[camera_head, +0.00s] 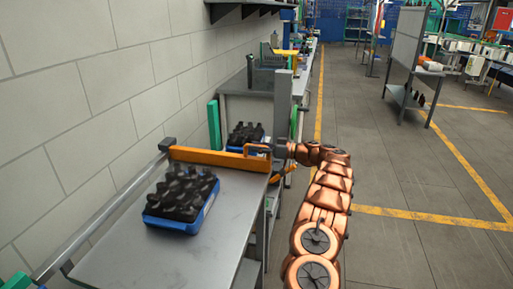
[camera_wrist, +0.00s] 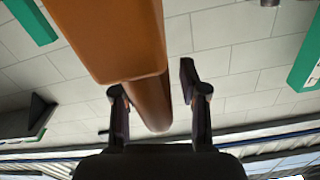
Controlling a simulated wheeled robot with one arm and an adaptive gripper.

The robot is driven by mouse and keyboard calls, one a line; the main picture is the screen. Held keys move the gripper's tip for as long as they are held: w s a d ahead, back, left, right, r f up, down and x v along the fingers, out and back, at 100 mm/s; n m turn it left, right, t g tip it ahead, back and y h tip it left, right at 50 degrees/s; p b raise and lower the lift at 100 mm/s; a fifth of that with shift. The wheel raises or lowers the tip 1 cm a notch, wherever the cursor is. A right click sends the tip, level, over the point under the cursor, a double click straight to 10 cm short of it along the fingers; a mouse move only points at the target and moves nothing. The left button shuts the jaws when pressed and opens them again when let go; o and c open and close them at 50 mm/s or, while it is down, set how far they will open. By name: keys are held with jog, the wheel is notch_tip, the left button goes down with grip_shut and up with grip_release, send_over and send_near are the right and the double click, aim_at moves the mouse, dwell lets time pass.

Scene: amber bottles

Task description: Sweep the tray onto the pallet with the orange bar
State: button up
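A blue tray (camera_head: 178,226) packed with dark bottles (camera_head: 183,190) stands on the grey metal table (camera_head: 135,262) in the head view. The orange bar (camera_head: 215,158) lies across the table's far end, beyond the tray and apart from it. My gripper (camera_head: 272,150) is at the bar's right end, by its handle. In the wrist view, the orange bar (camera_wrist: 110,35) runs down between the fingertips of my gripper (camera_wrist: 158,100). The fingers stand apart, with a gap between the bar and the right finger. I cannot make out the pallet clearly.
Another group of dark bottles (camera_head: 245,132) stands beyond the bar, by a grey station with green posts (camera_head: 214,125). A metal rail (camera_head: 100,215) runs along the table's wall side. The wall is on the left. Open floor (camera_head: 400,245) lies on the right.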

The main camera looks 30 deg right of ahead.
grip_shut()
jog(key=shift+a+b, duration=0.1)
jog(key=shift+b, duration=0.2)
dwell(0.4)
